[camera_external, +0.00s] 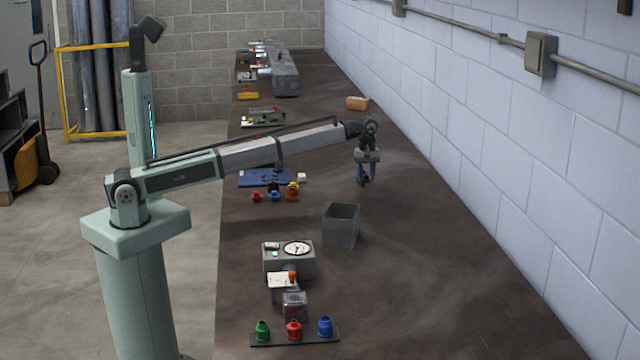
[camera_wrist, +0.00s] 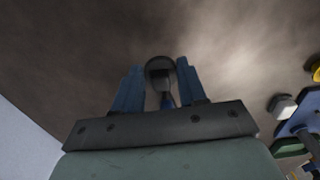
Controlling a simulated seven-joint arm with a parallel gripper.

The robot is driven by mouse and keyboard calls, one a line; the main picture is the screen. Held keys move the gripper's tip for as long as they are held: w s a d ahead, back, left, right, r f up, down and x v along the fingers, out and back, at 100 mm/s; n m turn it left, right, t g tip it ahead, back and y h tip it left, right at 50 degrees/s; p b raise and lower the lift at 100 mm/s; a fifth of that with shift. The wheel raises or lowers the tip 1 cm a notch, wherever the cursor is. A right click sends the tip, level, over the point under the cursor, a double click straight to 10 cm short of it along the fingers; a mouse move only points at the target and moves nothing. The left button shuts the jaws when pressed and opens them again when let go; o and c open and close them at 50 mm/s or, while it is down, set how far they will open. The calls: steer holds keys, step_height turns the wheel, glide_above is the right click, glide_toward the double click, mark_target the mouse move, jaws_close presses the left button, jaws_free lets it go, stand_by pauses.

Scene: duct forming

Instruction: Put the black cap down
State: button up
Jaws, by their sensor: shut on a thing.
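My gripper (camera_external: 366,180) hangs from the arm above the right part of the dark bench, beyond the grey bin. Its two blue fingers point down, and in the wrist view my gripper (camera_wrist: 160,85) is shut on a dark round thing, the black cap (camera_wrist: 160,66), held between the fingertips. In the external view the cap is too small and dark to make out clearly at the fingertips. Bare bench top shows below the cap in the wrist view. I cannot tell how high the cap is above the bench.
An open grey bin (camera_external: 341,226) stands nearer the camera. A tan block (camera_external: 357,103) lies farther back. The wall (camera_external: 480,130) runs along the right. Bench around my gripper is clear.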

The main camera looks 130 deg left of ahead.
mark_target(366, 182)
steer(key=shift+f, duration=2.65)
steer(key=o, duration=1)
steer(key=shift+o, duration=0.2)
step_height(366, 182, up, 12)
steer(key=shift+r, duration=0.1)
